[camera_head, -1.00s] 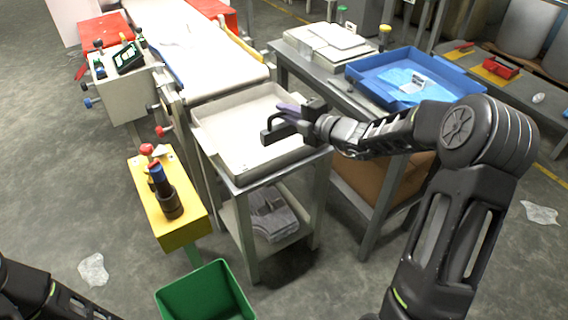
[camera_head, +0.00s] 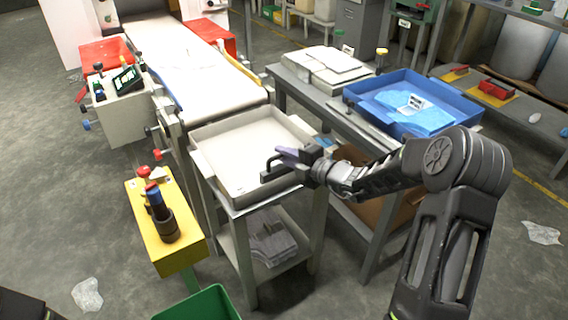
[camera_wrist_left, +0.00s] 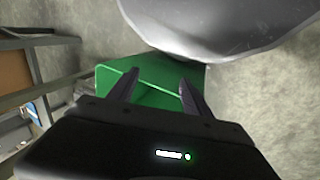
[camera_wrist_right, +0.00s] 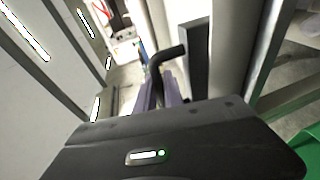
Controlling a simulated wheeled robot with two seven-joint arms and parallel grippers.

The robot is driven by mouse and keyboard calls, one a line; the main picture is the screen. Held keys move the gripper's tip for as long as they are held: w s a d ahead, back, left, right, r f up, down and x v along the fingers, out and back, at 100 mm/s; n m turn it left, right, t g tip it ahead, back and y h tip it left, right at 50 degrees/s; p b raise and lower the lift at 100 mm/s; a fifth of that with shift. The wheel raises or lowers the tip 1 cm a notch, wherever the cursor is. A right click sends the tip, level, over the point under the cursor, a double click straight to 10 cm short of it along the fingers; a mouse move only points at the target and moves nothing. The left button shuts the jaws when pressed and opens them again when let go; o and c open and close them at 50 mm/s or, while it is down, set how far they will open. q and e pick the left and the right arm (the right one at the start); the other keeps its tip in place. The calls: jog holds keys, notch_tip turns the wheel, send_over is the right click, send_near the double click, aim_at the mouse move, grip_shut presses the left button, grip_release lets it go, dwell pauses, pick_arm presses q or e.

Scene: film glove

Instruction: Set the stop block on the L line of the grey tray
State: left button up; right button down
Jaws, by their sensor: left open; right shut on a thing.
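The grey tray (camera_head: 215,182) is light-coloured and shallow, on a stand at the end of the conveyor. My right gripper (camera_head: 288,157) is over its front right part, with fingers pointing left. It is shut on a black piece with a bent bar (camera_head: 268,175), which I take for the stop block. The bent bar also shows in the right wrist view (camera_wrist_right: 168,54), beside the purplish fingers (camera_wrist_right: 160,92). I cannot tell whether the piece touches the tray. No L line can be made out. My left gripper (camera_wrist_left: 158,88) is open and empty, above a green bin (camera_wrist_left: 150,78).
A yellow stand (camera_head: 183,246) with red- and blue-topped tools is left of the tray. The green bin (camera_head: 200,303) is on the floor in front. A bench (camera_head: 350,135) with a blue tray (camera_head: 447,127) is at the right. The conveyor (camera_head: 190,65) runs behind.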

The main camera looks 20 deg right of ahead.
jog(key=shift+f, duration=1.4)
jog(key=shift+f, duration=0.15)
jog(key=c, duration=1.7)
grip_release()
jog(key=shift+f, duration=0.15)
jog(key=shift+s+d, duration=0.1)
jog(key=shift+s, duration=0.05)
jog(key=v, duration=1.1)
jog(key=shift+s+d+r+p, duration=0.15)
jog(key=shift+s+r+p, duration=0.05)
jog(key=shift+s+p, duration=0.2)
